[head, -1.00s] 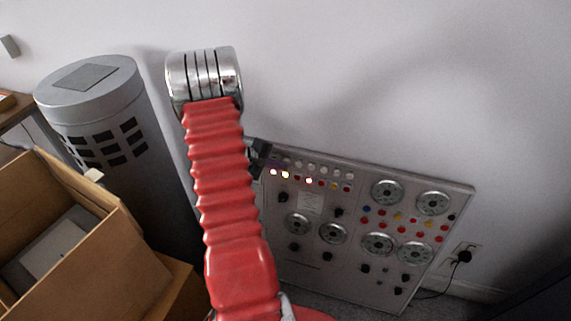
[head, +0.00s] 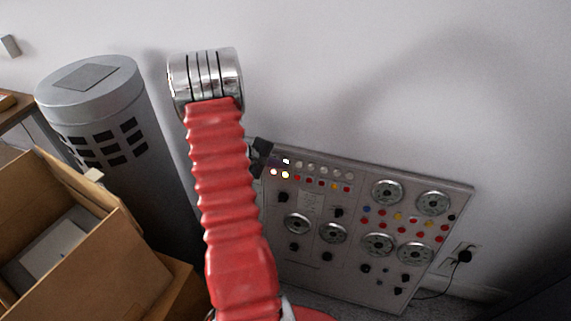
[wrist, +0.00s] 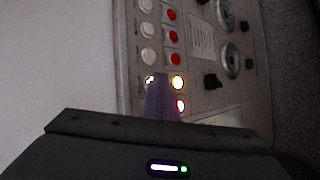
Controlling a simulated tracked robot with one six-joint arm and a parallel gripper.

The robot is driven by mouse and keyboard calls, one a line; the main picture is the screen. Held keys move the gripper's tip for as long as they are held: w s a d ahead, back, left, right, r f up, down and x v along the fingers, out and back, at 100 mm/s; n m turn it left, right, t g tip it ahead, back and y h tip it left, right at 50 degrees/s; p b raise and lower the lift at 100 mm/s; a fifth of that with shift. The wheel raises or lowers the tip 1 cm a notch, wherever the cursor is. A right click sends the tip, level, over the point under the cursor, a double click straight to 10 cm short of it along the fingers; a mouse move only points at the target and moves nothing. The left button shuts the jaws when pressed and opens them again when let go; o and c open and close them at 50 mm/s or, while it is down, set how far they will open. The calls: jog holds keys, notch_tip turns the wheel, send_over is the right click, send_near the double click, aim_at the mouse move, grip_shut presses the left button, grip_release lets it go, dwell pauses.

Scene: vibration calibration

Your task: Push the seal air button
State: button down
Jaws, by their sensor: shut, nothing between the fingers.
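The control panel (head: 345,270) leans against the wall in the head view, with rows of round buttons and lamps at its upper left. Labels are too small to read, so I cannot tell which is the seal air button. My gripper (head: 275,163) is shut and empty at the panel's top left corner, mostly behind my arm. In the wrist view its purplish fingertips (wrist: 158,86) lie over the button column, by a button with bright white spots (wrist: 150,79). I cannot tell if they touch.
A grey cylinder (head: 95,110) with dark slots stands left of my arm. An open cardboard box (head: 100,235) is at the lower left. A plug sits in a wall socket (head: 465,255) right of the panel. The wall above the panel is clear.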

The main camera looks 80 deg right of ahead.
jog(key=shift+a, duration=0.1)
jog(key=shift+w+a+r, duration=0.1)
jog(key=shift+a+r, duration=0.1)
jog(key=shift+a, duration=0.45)
jog(key=shift+a, duration=0.1)
jog(key=a, duration=0.2)
jog(key=a+r, duration=0.1)
jog(key=a, duration=0.1)
jog(key=shift+w+a, duration=0.2)
jog(key=shift+a, duration=0.15)
dwell(1.1)
